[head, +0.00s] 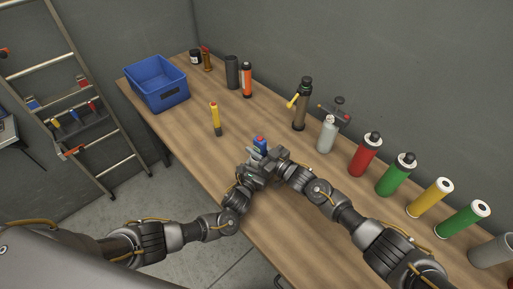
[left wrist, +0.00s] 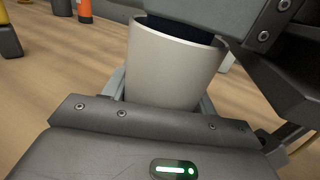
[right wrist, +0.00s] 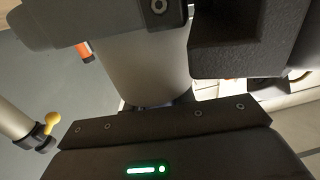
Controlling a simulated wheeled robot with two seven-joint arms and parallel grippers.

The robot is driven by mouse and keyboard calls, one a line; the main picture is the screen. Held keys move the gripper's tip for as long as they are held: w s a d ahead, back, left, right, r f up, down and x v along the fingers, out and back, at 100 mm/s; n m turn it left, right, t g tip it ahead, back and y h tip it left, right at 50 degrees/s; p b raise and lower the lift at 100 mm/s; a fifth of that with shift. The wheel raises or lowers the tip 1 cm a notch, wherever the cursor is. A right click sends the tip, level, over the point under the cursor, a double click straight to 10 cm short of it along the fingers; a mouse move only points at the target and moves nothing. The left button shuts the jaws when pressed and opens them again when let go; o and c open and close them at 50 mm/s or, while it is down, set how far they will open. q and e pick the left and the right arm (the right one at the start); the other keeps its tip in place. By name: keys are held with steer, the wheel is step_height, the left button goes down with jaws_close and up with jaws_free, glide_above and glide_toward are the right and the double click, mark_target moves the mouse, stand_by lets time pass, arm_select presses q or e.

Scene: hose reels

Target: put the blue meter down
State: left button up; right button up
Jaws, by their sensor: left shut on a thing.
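The wooden table (head: 185,105) carries a blue crate (head: 157,84) at the far left and a yellow-and-black tool (head: 215,118) nearby. A row of bottles and cylinders, including a red one (head: 365,154), lines the wall side. Bare table lies left of the grippers.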

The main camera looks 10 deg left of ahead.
steer(key=o, duration=0.4)
steer(key=shift+r, duration=0.25)
steer(key=v, duration=1.2)
steer(key=shift+r, duration=0.35)
arm_select(q)
steer(key=o, duration=1.1)
